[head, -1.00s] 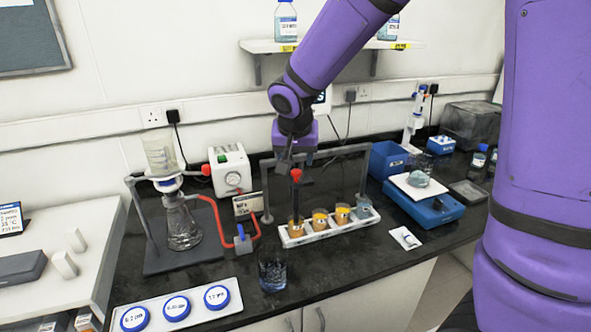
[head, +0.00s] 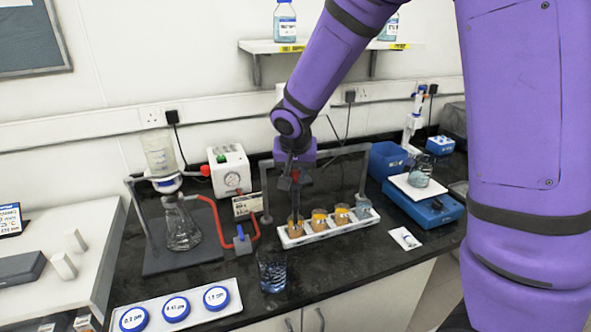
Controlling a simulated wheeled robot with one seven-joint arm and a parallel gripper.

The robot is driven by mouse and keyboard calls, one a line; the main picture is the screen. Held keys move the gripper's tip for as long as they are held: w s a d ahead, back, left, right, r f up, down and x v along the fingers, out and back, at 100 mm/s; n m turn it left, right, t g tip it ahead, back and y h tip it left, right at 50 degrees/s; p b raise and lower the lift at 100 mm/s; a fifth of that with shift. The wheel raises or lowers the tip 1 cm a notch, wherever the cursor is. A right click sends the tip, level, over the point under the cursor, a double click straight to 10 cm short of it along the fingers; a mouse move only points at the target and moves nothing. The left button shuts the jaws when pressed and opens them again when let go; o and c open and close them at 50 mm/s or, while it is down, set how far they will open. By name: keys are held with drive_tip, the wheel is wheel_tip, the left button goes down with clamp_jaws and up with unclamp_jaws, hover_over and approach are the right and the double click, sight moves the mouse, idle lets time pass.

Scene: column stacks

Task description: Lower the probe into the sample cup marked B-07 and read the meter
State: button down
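A white rack (head: 335,232) on the dark bench holds a row of cups. The leftmost cup (head: 295,227) is amber, the two middle cups (head: 319,220) (head: 342,214) are orange-yellow, and the right one (head: 363,210) is grey-blue. Their markings are too small to read. A dark, thin probe with a red part near its top (head: 295,177) stands upright over the leftmost cup; its tip is hard to make out. My gripper (head: 293,178) is at the probe's upper part, but I cannot see whether its fingers are shut on it. No meter display is readable.
A grey frame (head: 340,150) arches behind the rack. A glass of blue liquid (head: 272,272) stands in front. A blue balance (head: 425,205) and a small packet (head: 405,239) are right.

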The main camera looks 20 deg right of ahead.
drive_tip(key=shift+w+r, duration=0.1)
drive_tip(key=shift+r, duration=3.05)
drive_tip(key=c, duration=0.8)
unclamp_jaws()
drive_tip(key=shift+c, duration=0.2)
drive_tip(key=v, duration=1)
drive_tip(key=shift+s+r, duration=0.25)
drive_tip(key=shift+r, duration=0.1)
